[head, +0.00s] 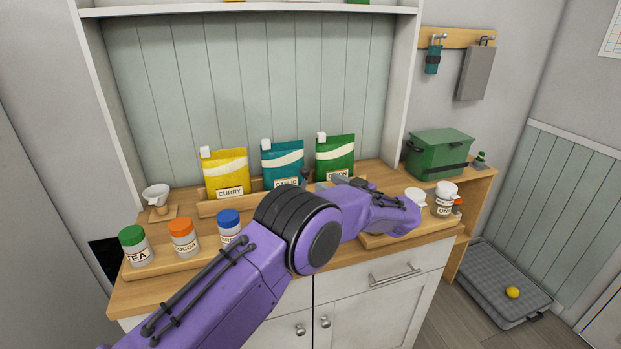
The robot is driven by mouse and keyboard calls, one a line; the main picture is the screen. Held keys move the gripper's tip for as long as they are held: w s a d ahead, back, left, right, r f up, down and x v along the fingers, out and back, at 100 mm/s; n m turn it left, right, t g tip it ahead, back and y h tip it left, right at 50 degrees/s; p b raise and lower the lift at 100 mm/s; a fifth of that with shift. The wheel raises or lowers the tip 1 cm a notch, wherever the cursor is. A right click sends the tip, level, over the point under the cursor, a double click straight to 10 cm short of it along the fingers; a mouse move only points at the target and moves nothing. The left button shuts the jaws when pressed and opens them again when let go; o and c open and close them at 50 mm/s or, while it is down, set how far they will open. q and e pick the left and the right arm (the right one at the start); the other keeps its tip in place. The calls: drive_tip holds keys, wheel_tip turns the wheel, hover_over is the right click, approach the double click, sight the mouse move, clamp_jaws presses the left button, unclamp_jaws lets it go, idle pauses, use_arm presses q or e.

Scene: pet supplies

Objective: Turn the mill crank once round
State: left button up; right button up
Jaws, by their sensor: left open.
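My left arm comes in from the lower left and crosses the middle of the counter. My left gripper (343,182) is at the far end of it, in front of the green pouch, small and partly hidden by my own wrist. It is open, and I see nothing held in it. A small dark upright piece (305,176) shows just left of the gripper, in front of the teal pouch. It may be part of the mill or its crank, but my arm covers what is below it. I cannot make out the crank's position or whether the gripper touches it. My right gripper is out of view.
Yellow (226,174), teal (283,163) and green (335,155) pouches stand in a wooden rack. Jars with green (132,236), orange (181,227) and blue (229,217) lids stand front left. A white-lidded jar (445,200) and a green box (438,153) are at right.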

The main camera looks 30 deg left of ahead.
sight(309, 173)
use_arm(q)
drive_tip(key=p+x, duration=0.4)
drive_tip(key=x, duration=0.5)
drive_tip(key=shift+w+a, duration=0.15)
drive_tip(key=shift+w+a+f, duration=0.1)
drive_tip(key=shift+w+a, duration=0.1)
drive_tip(key=shift+a, duration=0.15)
clamp_jaws()
drive_tip(key=shift+d, duration=0.1)
